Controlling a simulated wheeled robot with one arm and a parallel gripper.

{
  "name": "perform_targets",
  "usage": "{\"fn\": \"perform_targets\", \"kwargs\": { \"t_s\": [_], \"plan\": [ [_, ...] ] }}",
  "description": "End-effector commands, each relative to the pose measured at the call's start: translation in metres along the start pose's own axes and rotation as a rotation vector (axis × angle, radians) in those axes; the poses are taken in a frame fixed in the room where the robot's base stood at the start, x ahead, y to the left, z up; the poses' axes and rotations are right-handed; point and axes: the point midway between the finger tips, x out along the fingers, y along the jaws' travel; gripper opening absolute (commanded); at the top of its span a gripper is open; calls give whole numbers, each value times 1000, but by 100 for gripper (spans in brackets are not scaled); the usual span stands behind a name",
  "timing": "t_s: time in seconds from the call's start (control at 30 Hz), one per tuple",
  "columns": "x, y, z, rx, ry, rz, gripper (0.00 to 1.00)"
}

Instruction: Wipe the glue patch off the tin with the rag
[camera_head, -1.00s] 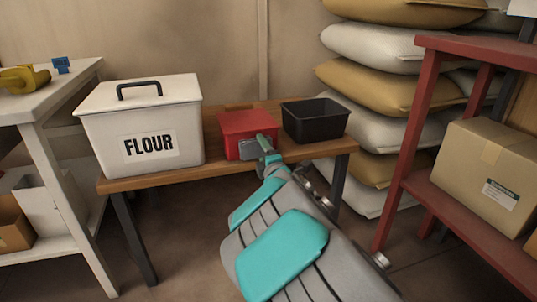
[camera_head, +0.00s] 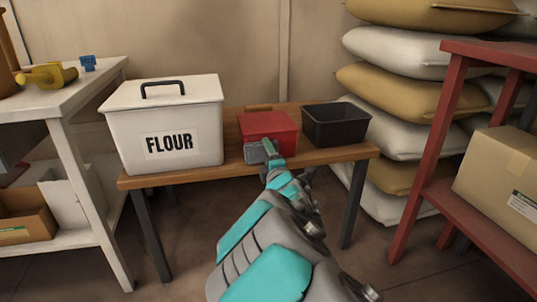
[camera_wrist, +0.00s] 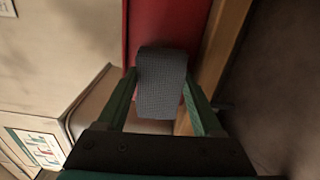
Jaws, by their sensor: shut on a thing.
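The red, box-shaped tin (camera_head: 270,124) stands on the wooden bench between the white flour container and the black bin. In the wrist view its red side (camera_wrist: 165,20) fills the top middle. My gripper (camera_head: 270,150) is at the tin's front left. It is shut on the grey rag (camera_head: 254,154), a textured block between the two green fingers in the wrist view (camera_wrist: 162,88). The rag overlaps the tin's front in both views; I cannot tell if they touch. No glue patch shows; the rag and gripper hide part of the tin's front.
The white flour container (camera_head: 165,115) stands close on the left of the bench (camera_head: 225,160). The open black bin (camera_head: 337,126) stands on the right. A white table (camera_head: 75,100) is at far left, a red shelf (camera_head: 432,150) at right, stacked sacks (camera_head: 385,135) behind.

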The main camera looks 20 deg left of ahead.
Motion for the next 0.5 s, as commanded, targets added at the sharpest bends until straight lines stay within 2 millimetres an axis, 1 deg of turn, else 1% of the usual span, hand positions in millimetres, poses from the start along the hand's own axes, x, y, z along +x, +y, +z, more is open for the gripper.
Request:
{"fn": "perform_targets", "kwargs": {
  "t_s": [0.07, 0.5],
  "plan": [
    [-4, 1, -1, -1, 1, 1, 23],
    [-44, -1, 0, -3, 0, -2, 23]
  ]
}}
